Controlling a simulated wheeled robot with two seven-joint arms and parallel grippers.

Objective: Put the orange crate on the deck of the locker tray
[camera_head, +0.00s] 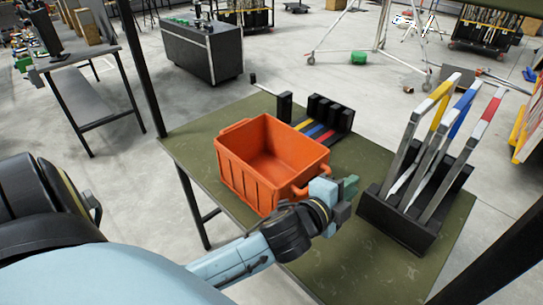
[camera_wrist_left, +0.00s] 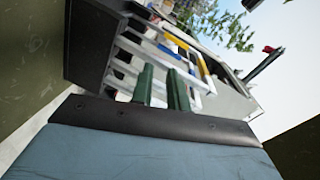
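The orange crate (camera_head: 245,178) stands upright and empty on an olive-green deck (camera_head: 370,265) with dark corner posts. I cannot tell for certain whether this deck is the locker tray. A handle (camera_head: 300,191) sticks out from the crate's right end. My left gripper (camera_head: 348,187) is just right of that handle, its green fingers pointing away from the crate. In the left wrist view, its two fingers (camera_wrist_left: 162,87) stand apart with nothing visible between them. The crate does not show in that view. My right gripper is not in view.
A black stand with upright frames tipped yellow, blue and red (camera_head: 412,232) is close right of my left gripper. A black slotted rack with coloured strips (camera_head: 322,120) lies behind the crate. Deck room is free at the front. A side table (camera_head: 85,58) and black case (camera_head: 205,52) stand beyond.

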